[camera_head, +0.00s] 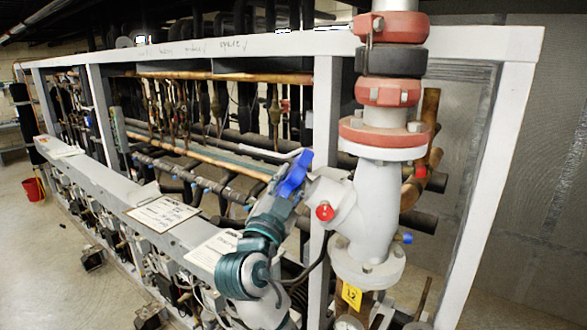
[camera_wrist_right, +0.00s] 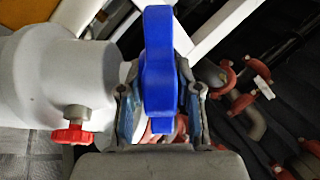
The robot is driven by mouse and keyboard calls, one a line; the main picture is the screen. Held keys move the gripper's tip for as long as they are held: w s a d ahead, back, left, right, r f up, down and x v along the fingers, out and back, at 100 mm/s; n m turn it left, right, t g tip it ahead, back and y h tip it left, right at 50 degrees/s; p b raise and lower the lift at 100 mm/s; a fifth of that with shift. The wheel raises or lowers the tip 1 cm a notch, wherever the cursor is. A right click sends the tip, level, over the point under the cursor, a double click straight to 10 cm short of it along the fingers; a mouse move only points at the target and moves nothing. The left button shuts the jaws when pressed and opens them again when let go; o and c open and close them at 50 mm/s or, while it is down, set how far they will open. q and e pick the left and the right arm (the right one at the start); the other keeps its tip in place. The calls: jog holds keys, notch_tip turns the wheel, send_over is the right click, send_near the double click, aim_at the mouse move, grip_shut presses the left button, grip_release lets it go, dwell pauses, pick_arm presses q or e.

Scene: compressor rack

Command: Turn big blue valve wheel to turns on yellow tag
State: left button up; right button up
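The big blue valve wheel (camera_head: 295,173) sits at the left end of a side branch on the thick grey pipe, seen nearly edge-on. My right gripper (camera_head: 277,198) reaches it from below left. In the right wrist view the blue wheel (camera_wrist_right: 162,65) stands between the two fingers of the right gripper (camera_wrist_right: 160,115). The fingers are apart on either side of it, with a small gap at the left finger; contact at the right finger is unclear. The yellow tag (camera_head: 351,295) hangs low on the pipe; its dark digits look like 12 but are blurred. My left gripper is not in view.
The grey pipe (camera_head: 380,210) has red couplings above and a small red knob (camera_head: 324,212) close to the wheel. The knob also shows in the wrist view (camera_wrist_right: 72,134). A white frame post (camera_head: 325,130) stands behind the wheel. Papers (camera_head: 162,213) lie on the grey ledge.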

jog(key=shift+w+r, duration=0.25)
jog(key=shift+w, duration=0.5)
jog(key=shift+d, duration=0.1)
jog(key=shift+d, duration=0.1)
grip_shut()
jog(key=shift+r+p, duration=0.1)
jog(key=shift+p, duration=0.2)
jog(key=n+y+p, duration=0.1)
jog(key=n+g+y+p, duration=0.1)
jog(key=y+p, duration=0.1)
jog(key=shift+s+r, duration=0.1)
jog(key=shift+r, duration=0.15)
jog(key=shift+n+g+y+p, duration=0.6)
jog(key=shift+g+y+p, duration=0.25)
jog(key=shift+y, duration=0.25)
jog(key=shift+n+g+y+p, duration=0.3)
jog(key=shift+n+g+y, duration=0.3)
jog(key=shift+g+y, duration=0.55)
jog(key=shift+f+n+g+y, duration=0.15)
jog(key=shift+n+g+y, duration=0.75)
jog(key=shift+g+y, duration=0.85)
